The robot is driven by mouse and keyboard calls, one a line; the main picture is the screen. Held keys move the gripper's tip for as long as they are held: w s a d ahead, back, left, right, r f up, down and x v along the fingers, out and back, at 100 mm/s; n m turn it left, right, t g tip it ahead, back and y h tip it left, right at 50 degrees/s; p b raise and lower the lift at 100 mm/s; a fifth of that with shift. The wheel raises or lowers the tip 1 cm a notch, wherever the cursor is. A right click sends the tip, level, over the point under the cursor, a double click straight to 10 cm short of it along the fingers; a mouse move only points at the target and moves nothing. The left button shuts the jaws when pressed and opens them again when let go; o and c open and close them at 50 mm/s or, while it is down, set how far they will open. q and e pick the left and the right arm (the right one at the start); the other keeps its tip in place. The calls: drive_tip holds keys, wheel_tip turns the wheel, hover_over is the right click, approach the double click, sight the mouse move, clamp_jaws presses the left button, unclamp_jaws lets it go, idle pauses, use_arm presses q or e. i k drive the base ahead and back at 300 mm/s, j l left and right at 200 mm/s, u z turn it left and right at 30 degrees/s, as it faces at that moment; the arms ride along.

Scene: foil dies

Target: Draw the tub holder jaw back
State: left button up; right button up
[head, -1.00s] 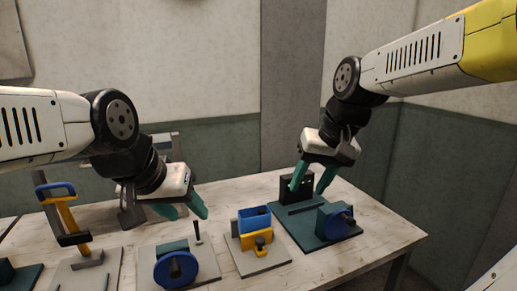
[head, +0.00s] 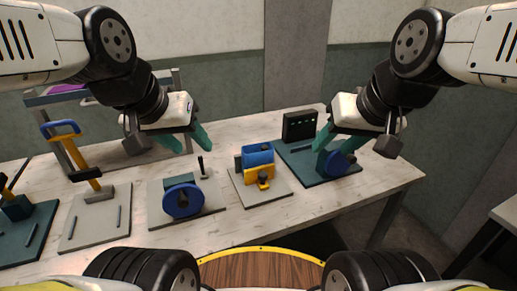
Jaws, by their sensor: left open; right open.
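The tub holder stands near the middle of the table. It has a blue tub (head: 257,153) set in a yellow jaw part (head: 260,172), with a small yellow and dark knob (head: 264,183) at its front, all on a pale grey base plate (head: 280,188). My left gripper (head: 191,143) is open and empty, in the air to the left of the holder. My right gripper (head: 335,142) is open, over the dark green plate to the right of the holder. Neither gripper appears to touch the holder. The tub's inside is hard to make out.
A dark green plate (head: 310,172) with a black upright block (head: 299,125) and a blue wheel (head: 338,163) lies right. A grey plate with another blue wheel (head: 182,202) and a black lever (head: 202,168) lies left. A yellow press with a blue handle (head: 60,130) stands further left.

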sight(258, 176)
drive_tip(key=l+u, duration=0.75)
drive_tip(key=l, duration=0.25)
drive_tip(key=k+l+u, duration=0.1)
drive_tip(key=u, duration=0.15)
drive_tip(key=k+l+u, duration=0.1)
drive_tip(key=k+u, duration=0.15)
drive_tip(key=i+j, duration=0.2)
